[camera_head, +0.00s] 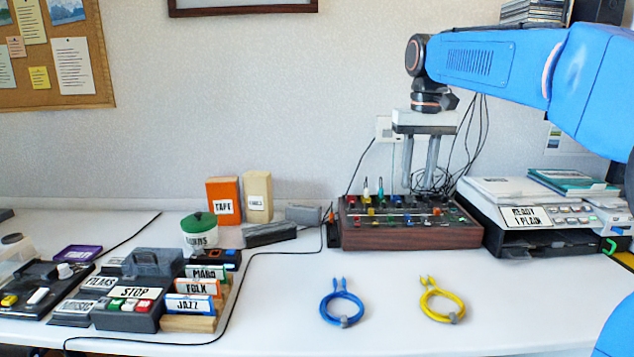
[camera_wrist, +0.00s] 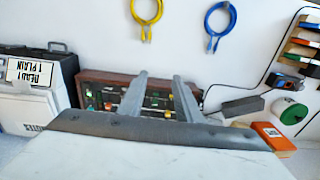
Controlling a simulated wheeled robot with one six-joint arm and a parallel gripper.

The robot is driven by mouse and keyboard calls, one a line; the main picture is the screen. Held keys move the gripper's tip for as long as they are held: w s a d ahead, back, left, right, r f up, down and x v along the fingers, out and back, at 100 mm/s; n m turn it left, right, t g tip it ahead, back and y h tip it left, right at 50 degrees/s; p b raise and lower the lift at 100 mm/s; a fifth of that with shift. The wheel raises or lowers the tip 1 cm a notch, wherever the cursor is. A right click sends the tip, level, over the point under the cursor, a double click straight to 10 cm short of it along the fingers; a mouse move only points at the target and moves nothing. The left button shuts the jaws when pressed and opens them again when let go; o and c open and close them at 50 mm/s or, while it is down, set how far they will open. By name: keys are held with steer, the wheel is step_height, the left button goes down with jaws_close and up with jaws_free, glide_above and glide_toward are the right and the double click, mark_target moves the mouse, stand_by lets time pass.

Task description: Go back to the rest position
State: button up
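My gripper (camera_head: 419,184) points down above the back of the wood-sided mixer (camera_head: 365,235). Its two grey fingers are apart with nothing between them. In the wrist view the gripper (camera_wrist: 161,78) also shows two spread, empty fingers, with the mixer (camera_wrist: 95,80) behind them. My blue arm reaches in from the right. The exact height of the fingertips over the mixer is hard to tell.
A blue cable (camera_head: 342,307) and a yellow cable (camera_head: 442,303) lie coiled in front. A printer (camera_head: 530,238) stands right of the mixer. An orange box (camera_head: 224,200), a green-lidded jar (camera_head: 199,233) and labelled dividers (camera_head: 195,303) are left. Black cords hang behind the gripper.

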steer(key=s+d+f+t, duration=0.2)
steer(key=s+d+f, duration=0.1)
steer(key=s+f, duration=0.9)
steer(key=s+d+f+t, duration=0.2)
steer(key=s+d+f, duration=0.1)
steer(key=s+f, duration=0.9)
steer(key=s, duration=0.5)
steer(key=shift+s+f+t, duration=0.3)
steer(key=shift+s+f, duration=0.05)
steer(key=shift+s, duration=0.05)
